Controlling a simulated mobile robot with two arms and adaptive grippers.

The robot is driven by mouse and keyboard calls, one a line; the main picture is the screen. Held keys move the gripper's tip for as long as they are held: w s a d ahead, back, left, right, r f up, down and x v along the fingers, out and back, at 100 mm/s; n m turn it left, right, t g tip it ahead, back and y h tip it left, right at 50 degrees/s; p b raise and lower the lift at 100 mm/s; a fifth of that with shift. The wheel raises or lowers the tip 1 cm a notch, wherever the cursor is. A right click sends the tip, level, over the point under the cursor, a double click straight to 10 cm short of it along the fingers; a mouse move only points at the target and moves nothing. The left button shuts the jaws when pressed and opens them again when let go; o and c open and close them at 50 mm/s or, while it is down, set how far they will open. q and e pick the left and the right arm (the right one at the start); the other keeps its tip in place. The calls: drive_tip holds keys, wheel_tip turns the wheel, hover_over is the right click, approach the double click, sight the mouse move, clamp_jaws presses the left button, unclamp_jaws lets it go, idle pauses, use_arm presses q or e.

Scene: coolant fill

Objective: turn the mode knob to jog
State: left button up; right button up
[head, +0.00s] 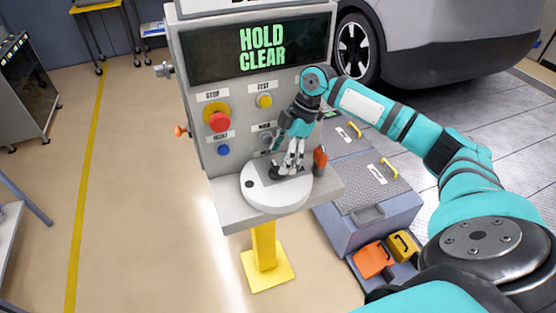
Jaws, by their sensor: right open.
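The mode knob (266,138) is a grey knob on the front of the grey control panel, below a small label that is partly covered. My right gripper (287,172) hangs in front of the panel, just right of and below the knob, with its fingers pointing down over a white round plate (262,195). It is open, and I see nothing held in it. The gripper and wrist hide part of the panel around the knob, so its pointer setting cannot be read. The screen (262,50) reads "HOLD CLEAR" in green. My left gripper is not in view.
A red stop button (219,122), a yellow button (264,100) and a blue button (223,150) are close to the knob. An orange-red handle (320,161) stands right of my gripper. A grey chest (374,212) and a car (440,40) are to the right.

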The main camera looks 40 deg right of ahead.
sight(276, 166)
drive_tip(key=x, duration=0.3)
drive_tip(key=c, duration=1.2)
clamp_jaws()
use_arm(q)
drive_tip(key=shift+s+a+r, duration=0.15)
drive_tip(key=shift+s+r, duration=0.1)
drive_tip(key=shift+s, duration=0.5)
use_arm(e)
drive_tip(key=shift+w+a, duration=0.1)
